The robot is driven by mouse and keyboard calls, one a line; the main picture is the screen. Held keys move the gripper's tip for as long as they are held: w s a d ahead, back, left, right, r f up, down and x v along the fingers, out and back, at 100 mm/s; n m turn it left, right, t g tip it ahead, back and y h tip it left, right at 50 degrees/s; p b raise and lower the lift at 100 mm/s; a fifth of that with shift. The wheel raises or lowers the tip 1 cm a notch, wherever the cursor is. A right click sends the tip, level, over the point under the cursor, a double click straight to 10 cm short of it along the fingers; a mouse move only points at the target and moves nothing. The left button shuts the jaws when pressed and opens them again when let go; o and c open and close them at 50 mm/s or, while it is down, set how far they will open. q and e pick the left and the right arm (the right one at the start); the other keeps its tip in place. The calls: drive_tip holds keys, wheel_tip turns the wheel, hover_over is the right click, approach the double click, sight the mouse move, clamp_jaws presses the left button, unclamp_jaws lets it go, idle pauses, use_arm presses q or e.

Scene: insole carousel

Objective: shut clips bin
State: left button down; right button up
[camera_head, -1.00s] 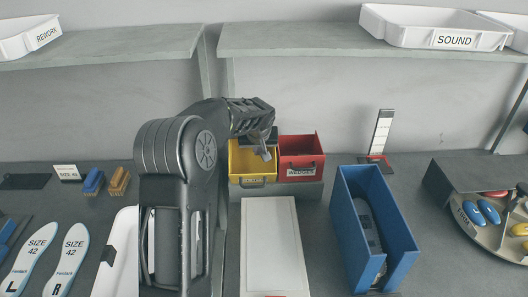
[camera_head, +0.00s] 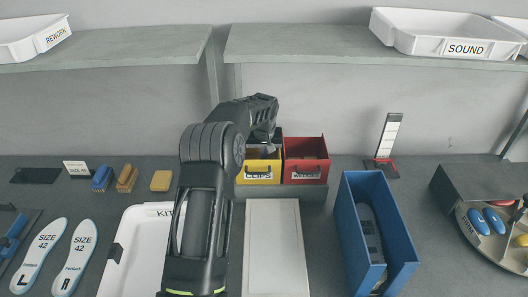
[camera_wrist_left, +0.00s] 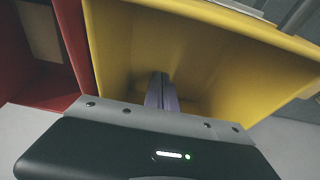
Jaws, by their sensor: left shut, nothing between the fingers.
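The yellow clips bin (camera_head: 258,174) stands beside the red bin (camera_head: 306,160) on a grey base at the back of the table. The clips bin has a front handle and a label. My left gripper (camera_head: 266,148) is over the clips bin, at its open top. In the left wrist view the shut fingers (camera_wrist_left: 161,92) point into the yellow bin (camera_wrist_left: 215,60), with nothing seen between them. My arm and gripper hide part of the bin's top and back. My right gripper is not in view.
A blue open box (camera_head: 378,235) stands to the right, with a pale board (camera_head: 274,245) left of it. A white kit tray (camera_head: 128,255) and insoles (camera_head: 76,257) lie at the left. A shelf (camera_head: 300,42) runs above. A round carousel (camera_head: 490,240) is at far right.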

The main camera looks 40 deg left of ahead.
use_arm(q)
drive_tip(key=shift+s+d+f, duration=0.1)
drive_tip(key=shift+f, duration=0.1)
drive_tip(key=shift+r+b, duration=0.3)
drive_tip(key=shift+r, duration=0.25)
drive_tip(key=b+v, duration=0.1)
drive_tip(key=v, duration=0.6)
